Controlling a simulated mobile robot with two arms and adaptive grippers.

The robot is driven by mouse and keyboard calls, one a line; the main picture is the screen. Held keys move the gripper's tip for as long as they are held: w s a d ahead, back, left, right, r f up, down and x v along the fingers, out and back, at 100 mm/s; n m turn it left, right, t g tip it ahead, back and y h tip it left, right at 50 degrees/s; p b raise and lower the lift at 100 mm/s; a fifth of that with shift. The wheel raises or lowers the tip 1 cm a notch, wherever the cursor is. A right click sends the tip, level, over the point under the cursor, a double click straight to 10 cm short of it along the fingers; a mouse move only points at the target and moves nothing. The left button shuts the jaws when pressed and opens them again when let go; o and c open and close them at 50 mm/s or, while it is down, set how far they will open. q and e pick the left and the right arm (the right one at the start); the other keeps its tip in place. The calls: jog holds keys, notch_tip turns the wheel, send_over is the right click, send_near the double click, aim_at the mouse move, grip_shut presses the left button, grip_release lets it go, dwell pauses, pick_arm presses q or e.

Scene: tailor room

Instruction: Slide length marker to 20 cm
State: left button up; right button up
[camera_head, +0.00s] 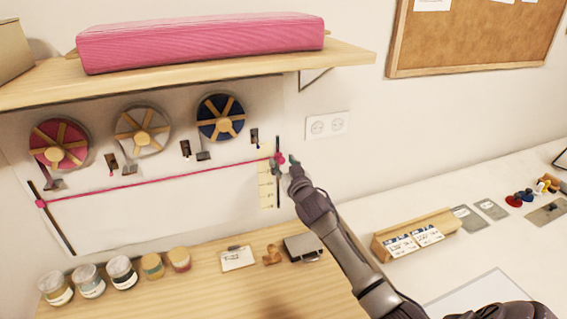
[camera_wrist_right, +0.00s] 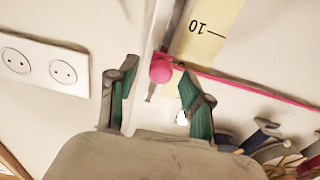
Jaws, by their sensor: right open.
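The length marker, a pink knob (camera_head: 280,159), sits near the top of the dark vertical rail (camera_head: 278,197) on the wall board. A pink ribbon (camera_head: 150,181) runs from it to a second pink knob (camera_head: 40,203) on the left rail. A yellow scale strip (camera_head: 266,185) lies beside the right rail. My right gripper (camera_head: 287,166) is at the marker. In the right wrist view it is open (camera_wrist_right: 158,88), its green fingers on either side of the knob (camera_wrist_right: 162,68), which shows no clear grip. That view shows an upside-down "10" on the scale (camera_wrist_right: 208,28). My left gripper is not in view.
Three ribbon spools (camera_head: 143,130) with small levers hang above the ribbon. A shelf (camera_head: 200,77) with a pink roll (camera_head: 200,43) juts out overhead. A socket (camera_head: 327,125) is right of the rail. Jars (camera_head: 122,273) and a grey box (camera_head: 303,247) stand on the table below.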

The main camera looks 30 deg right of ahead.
grip_shut()
dwell(0.3)
notch_tip(320, 180, down, 15)
jog(key=b, duration=1.1)
jog(key=shift+r, duration=0.1)
grip_release()
